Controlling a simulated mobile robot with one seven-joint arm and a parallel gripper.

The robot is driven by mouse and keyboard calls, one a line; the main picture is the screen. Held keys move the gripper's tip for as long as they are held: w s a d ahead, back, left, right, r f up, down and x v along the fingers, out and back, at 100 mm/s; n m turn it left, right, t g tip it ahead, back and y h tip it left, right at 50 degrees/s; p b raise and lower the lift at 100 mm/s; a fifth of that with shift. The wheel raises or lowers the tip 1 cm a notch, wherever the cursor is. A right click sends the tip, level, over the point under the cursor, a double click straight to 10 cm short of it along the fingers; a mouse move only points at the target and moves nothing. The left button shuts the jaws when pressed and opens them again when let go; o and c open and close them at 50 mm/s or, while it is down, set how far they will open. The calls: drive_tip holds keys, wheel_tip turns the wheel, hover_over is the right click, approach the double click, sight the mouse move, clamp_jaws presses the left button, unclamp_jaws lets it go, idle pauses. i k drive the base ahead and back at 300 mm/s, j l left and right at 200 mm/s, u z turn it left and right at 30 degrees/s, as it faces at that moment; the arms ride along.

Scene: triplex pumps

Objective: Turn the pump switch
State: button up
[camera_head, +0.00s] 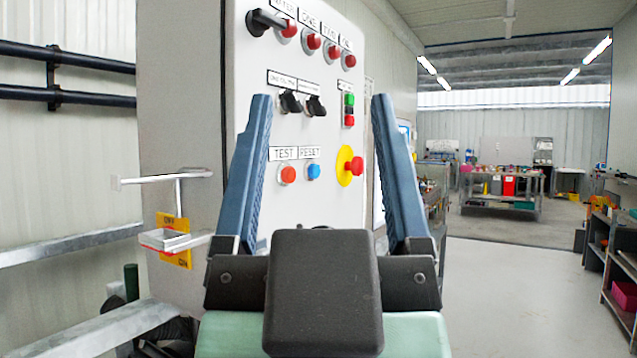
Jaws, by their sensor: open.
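A pale control panel (325,215) stands ahead, left of centre. Two black rotary switches, a left one (290,103) and a right one (316,106), sit on it below small labels too blurred to read fully; I cannot tell which is the pump switch. My gripper (321,98) has blue fingers spread wide and points at the panel, with nothing between them. Both switches appear between the fingers in the picture, beyond them. I see no contact. The gripper's dark body hides the panel's lower part.
The panel also carries red lamps or buttons along the top, a black handle (268,21), a red test button (288,174), a blue reset button (313,171) and a red emergency stop (355,166). Metal rails (75,246) lie left. Open floor (510,285) lies right, with shelves beyond.

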sight(291, 102)
drive_tip(key=i+l+u, duration=0.1)
drive_tip(key=i+l, duration=0.15)
drive_tip(key=i+l+u, duration=0.1)
drive_tip(key=l, duration=0.3)
drive_tip(key=i+l, duration=0.3)
drive_tip(key=l+u, duration=0.05)
drive_tip(key=l, duration=0.05)
